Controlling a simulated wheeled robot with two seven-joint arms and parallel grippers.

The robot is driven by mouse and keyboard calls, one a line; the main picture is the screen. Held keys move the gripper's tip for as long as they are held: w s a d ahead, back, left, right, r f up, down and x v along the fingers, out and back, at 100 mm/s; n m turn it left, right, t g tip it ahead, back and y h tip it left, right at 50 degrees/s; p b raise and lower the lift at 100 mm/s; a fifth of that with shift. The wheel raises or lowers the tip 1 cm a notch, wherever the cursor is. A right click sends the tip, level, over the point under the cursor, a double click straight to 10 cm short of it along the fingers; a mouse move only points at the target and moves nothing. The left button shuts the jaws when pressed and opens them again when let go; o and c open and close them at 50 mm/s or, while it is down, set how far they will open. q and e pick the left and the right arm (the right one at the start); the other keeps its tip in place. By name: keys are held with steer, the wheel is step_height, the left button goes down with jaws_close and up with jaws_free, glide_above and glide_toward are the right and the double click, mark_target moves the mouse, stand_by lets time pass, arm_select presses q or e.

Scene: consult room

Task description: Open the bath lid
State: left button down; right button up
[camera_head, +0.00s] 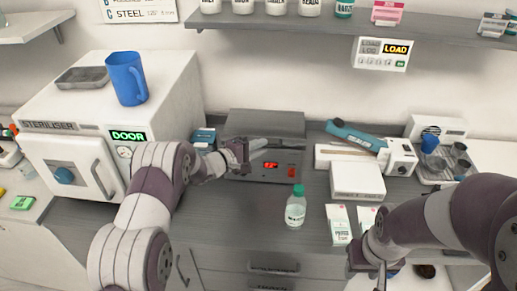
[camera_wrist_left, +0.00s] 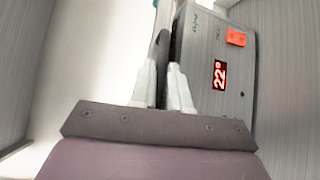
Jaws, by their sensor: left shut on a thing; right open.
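The bath is a grey box (camera_wrist_left: 205,55) with a red display reading 22° and a red switch. It stands at the back of the counter in the head view (camera_head: 240,171). Its grey lid (camera_head: 265,123) shows behind and above the front panel; how far it is tilted I cannot tell. My left gripper (camera_head: 238,156) is at the bath's left front top edge. In the left wrist view, its pale fingers (camera_wrist_left: 162,88) are shut on a dark thin part, seemingly the lid's handle, mostly hidden between them. My right gripper (camera_head: 372,268) is open and empty at the lower right.
A steriliser (camera_head: 95,120) with a blue jug (camera_head: 126,78) stands left. A green-capped bottle (camera_head: 296,207) is in front of the bath. White boxes (camera_head: 357,182) and a blue-handled tool (camera_head: 355,135) lie right. A shelf (camera_head: 330,29) runs above.

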arm_select(q)
steer(key=w+r+p, duration=0.5)
steer(key=r+p, duration=0.3)
steer(key=r, duration=0.4)
steer(key=shift+r, duration=0.15)
steer(key=c, duration=1.2)
jaws_free()
steer(key=shift+w, duration=0.1)
steer(key=shift+o, duration=0.2)
steer(key=shift+w, duration=0.2)
